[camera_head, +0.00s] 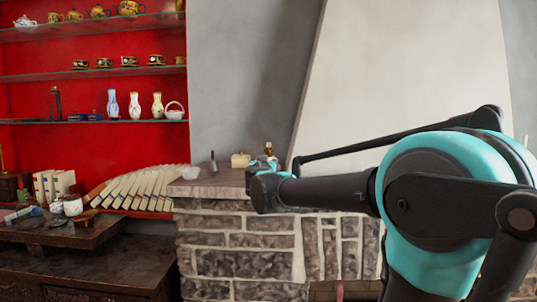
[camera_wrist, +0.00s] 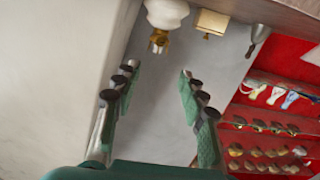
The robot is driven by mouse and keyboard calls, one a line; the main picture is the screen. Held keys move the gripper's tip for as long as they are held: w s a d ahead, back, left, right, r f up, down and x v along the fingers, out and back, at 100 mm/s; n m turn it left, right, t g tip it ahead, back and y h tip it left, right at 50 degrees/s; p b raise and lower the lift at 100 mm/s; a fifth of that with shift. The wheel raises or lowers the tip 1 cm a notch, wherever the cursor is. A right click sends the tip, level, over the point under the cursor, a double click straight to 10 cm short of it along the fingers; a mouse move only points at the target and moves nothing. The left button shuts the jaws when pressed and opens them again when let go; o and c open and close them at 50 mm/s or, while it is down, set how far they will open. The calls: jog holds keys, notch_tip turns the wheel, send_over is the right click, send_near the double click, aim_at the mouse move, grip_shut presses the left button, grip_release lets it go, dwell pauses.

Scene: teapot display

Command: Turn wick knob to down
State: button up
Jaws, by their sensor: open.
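An oil lamp with a rounded white body (camera_wrist: 167,13) and a brass burner (camera_wrist: 159,40) stands on the stone ledge, upside down in the wrist view. The wick knob cannot be made out clearly. My gripper (camera_wrist: 157,72) is open and empty, its two fingers spread either side of the line to the burner, apparently short of it and not touching. In the head view my gripper (camera_head: 264,167) is at the ledge, and only the brass top of the lamp (camera_head: 268,148) shows above it.
The stone ledge (camera_head: 215,187) also holds a yellowish box (camera_head: 240,160), a small grey bell-like object (camera_head: 212,162) and a white bowl (camera_head: 190,172). A pale sloping chimney wall (camera_head: 400,70) rises close behind. Red shelves (camera_head: 90,97) with teapots and vases are at left.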

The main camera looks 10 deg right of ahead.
aim_at(268, 153)
jog(key=w+d, duration=0.1)
jog(key=w, duration=0.4)
jog(key=w+d, duration=0.1)
jog(key=w, duration=0.5)
jog(key=w+d, duration=0.1)
jog(key=w, duration=0.5)
jog(key=shift+w+d, duration=0.2)
jog(key=shift+d, duration=0.05)
jog(key=shift+c, duration=0.4)
grip_shut()
